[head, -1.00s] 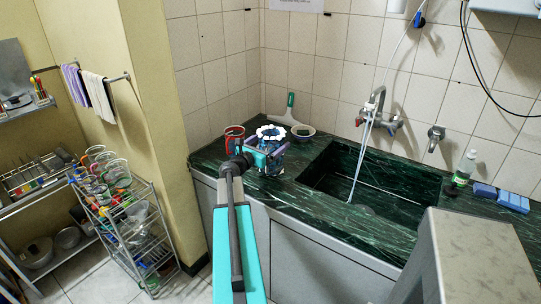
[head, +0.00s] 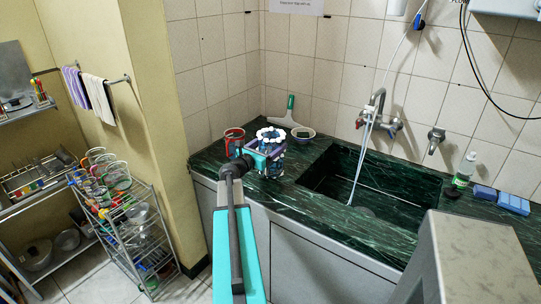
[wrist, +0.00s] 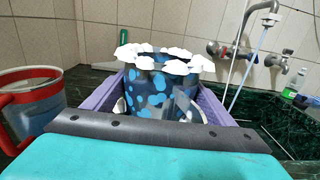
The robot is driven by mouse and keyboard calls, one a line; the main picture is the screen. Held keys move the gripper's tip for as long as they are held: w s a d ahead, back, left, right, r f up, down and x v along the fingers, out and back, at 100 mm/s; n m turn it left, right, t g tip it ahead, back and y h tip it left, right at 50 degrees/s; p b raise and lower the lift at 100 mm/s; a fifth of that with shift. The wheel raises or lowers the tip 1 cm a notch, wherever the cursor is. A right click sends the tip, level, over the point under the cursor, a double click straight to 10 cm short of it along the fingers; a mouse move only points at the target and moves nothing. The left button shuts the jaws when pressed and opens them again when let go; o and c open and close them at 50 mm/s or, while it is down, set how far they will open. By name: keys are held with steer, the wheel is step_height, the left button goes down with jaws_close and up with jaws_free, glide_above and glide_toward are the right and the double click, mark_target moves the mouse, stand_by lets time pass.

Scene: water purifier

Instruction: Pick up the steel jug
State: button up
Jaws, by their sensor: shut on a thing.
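A blue spotted vessel (wrist: 158,92) with a white, cloud-shaped rim stands between the purple fingers of my gripper (wrist: 160,112) in the wrist view. The fingers lie along its left and right sides, and the gripper is shut on it. In the head view the vessel (head: 271,135) is upright at the left end of the green counter, left of the sink. My gripper (head: 268,156) partly covers it there. I cannot tell whether its body is steel. Its lower part and base are hidden, so I cannot tell whether it touches the counter.
A red-rimmed cup (head: 234,134) with a red handle stands close on the left. A bowl (head: 303,133) and a squeegee (head: 287,112) are behind. The sink (head: 375,185) opens to the right, with a tap (head: 377,115) above. A rack (head: 125,215) stands lower left.

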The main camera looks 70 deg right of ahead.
mark_target(278, 132)
steer(key=shift+r, duration=0.45)
steer(key=shift+r+b, duration=0.35)
steer(key=shift+r, duration=0.8)
steer(key=shift+s+a+r, duration=0.1)
steer(key=shift+a+r, duration=0.05)
steer(key=shift+r, duration=0.05)
steer(key=s+a+r, duration=0.1)
steer(key=s+a, duration=0.3)
steer(key=a, duration=0.5)
steer(key=shift+s+a, duration=0.25)
steer(key=shift+s+a+r+p, duration=0.15)
steer(key=shift+a+p, duration=0.3)
steer(key=shift+p, duration=2.1)
steer(key=shift+s+a+r+p, duration=0.1)
steer(key=shift+s+a+p, duration=0.25)
steer(key=shift+p, duration=2.15)
steer(key=shift+s+a+p, duration=0.1)
steer(key=shift+a+p, duration=0.45)
steer(key=shift+p, duration=1.1)
steer(key=shift+s+a+p, duration=0.25)
steer(key=shift+a+p, duration=0.25)
steer(key=shift+p, duration=0.6)
steer(key=shift+s+a+p, duration=0.2)
steer(key=shift+a+p, duration=0.3)
steer(key=shift+p, duration=0.6)
